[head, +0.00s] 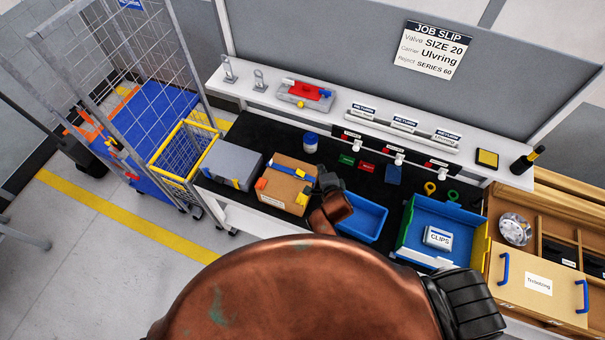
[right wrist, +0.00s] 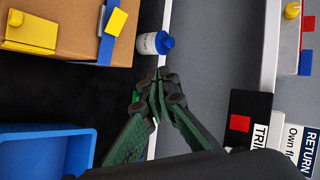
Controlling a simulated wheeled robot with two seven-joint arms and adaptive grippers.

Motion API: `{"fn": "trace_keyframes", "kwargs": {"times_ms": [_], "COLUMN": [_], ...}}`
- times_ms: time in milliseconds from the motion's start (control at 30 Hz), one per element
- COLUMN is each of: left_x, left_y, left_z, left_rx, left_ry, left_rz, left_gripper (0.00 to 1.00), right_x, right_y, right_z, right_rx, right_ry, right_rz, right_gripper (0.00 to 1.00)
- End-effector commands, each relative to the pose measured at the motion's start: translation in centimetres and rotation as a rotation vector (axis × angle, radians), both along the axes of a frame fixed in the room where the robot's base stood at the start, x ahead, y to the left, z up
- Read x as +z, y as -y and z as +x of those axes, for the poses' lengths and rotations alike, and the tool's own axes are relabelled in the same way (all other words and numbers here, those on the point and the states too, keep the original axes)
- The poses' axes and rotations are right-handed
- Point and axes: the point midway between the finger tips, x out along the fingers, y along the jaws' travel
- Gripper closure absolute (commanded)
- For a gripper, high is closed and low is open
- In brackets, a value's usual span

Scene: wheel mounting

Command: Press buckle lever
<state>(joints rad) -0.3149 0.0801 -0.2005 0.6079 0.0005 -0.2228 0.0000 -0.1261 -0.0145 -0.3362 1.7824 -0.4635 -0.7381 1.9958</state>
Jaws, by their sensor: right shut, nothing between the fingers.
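A brown cardboard box (head: 281,194) stands on the black bench mat with a blue strap (head: 287,169) across its top. A small yellow piece, which looks like the buckle lever (head: 301,173), sits at the strap's right end. In the right wrist view, the box (right wrist: 75,15) fills the top left, with the strap (right wrist: 106,46) and the yellow piece (right wrist: 116,22) at its edge. My right gripper (head: 327,179) is just right of the box; in the wrist view its fingertips (right wrist: 158,86) are together, empty and apart from the yellow piece. My left gripper is out of view.
A white jar with a blue lid (head: 310,142) stands behind the box. A blue tray (head: 362,218) lies right of my right gripper, and a grey case (head: 232,164) stands left of the box. A shelf edge runs behind the mat.

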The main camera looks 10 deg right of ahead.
Motion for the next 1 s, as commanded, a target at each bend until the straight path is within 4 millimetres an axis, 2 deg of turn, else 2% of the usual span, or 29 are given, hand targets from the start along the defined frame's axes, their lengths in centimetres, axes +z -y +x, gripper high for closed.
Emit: {"fn": "trace_keyframes", "kwargs": {"times_ms": [167, 400, 467, 567, 700, 867, 1000], "left_x": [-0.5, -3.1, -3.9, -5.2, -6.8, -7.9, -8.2], "left_y": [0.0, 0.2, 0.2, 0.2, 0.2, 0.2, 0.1], "left_z": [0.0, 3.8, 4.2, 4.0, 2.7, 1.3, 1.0], "left_rx": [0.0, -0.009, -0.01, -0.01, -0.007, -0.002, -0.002], "left_ry": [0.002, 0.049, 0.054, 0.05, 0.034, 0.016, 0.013], "left_rz": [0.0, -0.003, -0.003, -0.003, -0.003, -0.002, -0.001], "left_gripper": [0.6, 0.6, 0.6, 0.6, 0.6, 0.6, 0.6], "right_x": [-0.4, -3.0, -3.7, -4.9, -6.2, -7.1, -7.4], "right_y": [0.1, -1.2, -1.6, -2.2, -3.1, -3.7, -4.0], "right_z": [0.0, 0.9, 1.2, 1.6, 2.1, 2.5, 2.7], "right_rx": [-0.003, 0.002, 0.002, 0.002, -0.001, -0.001, 0.0], "right_ry": [0.0, -0.002, 0.0, -0.001, -0.002, -0.001, -0.001], "right_rz": [-0.002, -0.003, -0.003, -0.003, 0.001, -0.001, 0.0], "right_gripper": [1.0, 1.0, 1.0, 1.0, 1.0, 1.0, 1.0]}}
